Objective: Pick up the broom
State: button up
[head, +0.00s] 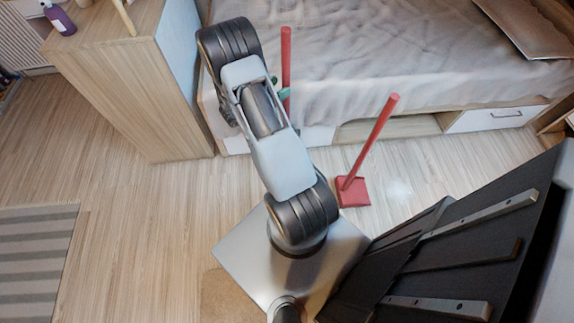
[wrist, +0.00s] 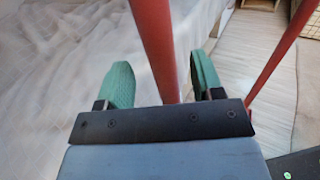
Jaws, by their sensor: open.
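A red upright handle (head: 286,55), which looks like the broom's, stands beside the bed; its lower end is hidden behind my arm. My gripper (head: 279,87) has green fingers and is at this handle. In the wrist view, the red handle (wrist: 155,40) runs between the two open fingers of my gripper (wrist: 160,75), with a gap on each side. A second red tool, a dustpan (head: 353,191) with a long tilted handle (head: 375,133), stands on the floor to the right. Its handle also shows at the right of the wrist view (wrist: 283,53).
The bed (head: 400,60) with rumpled grey bedding and a drawer (head: 490,119) lies behind the tools. A wooden cabinet (head: 120,90) stands at left with a purple bottle (head: 59,18) on top. Open wooden floor (head: 110,180) and a striped rug (head: 35,260) lie at left.

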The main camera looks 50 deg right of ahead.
jog(key=d, duration=0.3)
jog(key=s+d, duration=0.1)
jog(key=d, duration=0.1)
jog(key=shift+f, duration=0.25)
jog(key=c, duration=1)
jog(key=shift+r, duration=0.1)
